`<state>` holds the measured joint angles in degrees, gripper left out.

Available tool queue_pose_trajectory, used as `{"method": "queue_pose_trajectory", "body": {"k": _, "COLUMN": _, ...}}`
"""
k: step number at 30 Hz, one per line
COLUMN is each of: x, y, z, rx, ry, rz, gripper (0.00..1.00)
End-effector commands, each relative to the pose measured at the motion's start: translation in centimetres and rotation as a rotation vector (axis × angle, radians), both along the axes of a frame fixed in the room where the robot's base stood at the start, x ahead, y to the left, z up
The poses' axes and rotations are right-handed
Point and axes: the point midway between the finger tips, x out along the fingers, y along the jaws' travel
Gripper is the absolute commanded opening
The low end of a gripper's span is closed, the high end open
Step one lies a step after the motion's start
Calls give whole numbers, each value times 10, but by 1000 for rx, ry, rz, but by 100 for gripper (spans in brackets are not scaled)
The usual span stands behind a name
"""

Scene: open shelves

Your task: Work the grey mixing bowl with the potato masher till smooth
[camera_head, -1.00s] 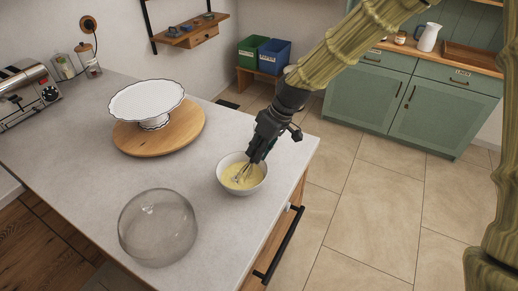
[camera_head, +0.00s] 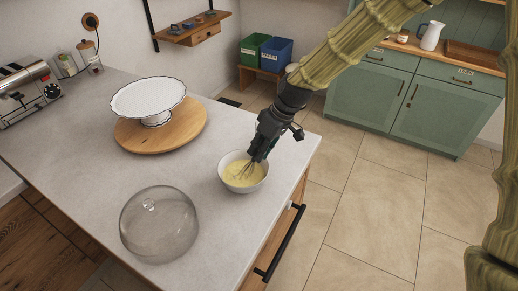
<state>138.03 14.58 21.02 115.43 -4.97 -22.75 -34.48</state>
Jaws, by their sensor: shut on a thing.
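The mixing bowl (camera_head: 231,183) looks pale, near white, and stands upright near the counter's right edge. It holds a yellow, creamy mixture (camera_head: 236,173). My gripper (camera_head: 257,152) is above the bowl's back right rim, shut on a wire tool (camera_head: 248,168) that reaches down into the mixture. The tool looks more like a whisk than a potato masher. Its handle is mostly hidden by the gripper, and its lowest tip is hidden in the mixture.
A glass dome (camera_head: 158,225) stands on the counter (camera_head: 80,150) front left of the bowl. A white cake stand (camera_head: 150,98) on a round wooden board (camera_head: 192,133) is behind. A toaster (camera_head: 28,90) is far left. The counter's right edge is close to the bowl.

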Motion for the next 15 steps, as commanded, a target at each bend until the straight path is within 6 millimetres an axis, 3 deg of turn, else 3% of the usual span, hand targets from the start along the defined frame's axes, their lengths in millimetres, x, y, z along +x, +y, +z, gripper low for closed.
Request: {"method": "queue_pose_trajectory", "body": {"k": 15, "x": 4, "y": -3, "z": -1, "rx": 0, "ry": 0, "rz": 0, "gripper": 0}}
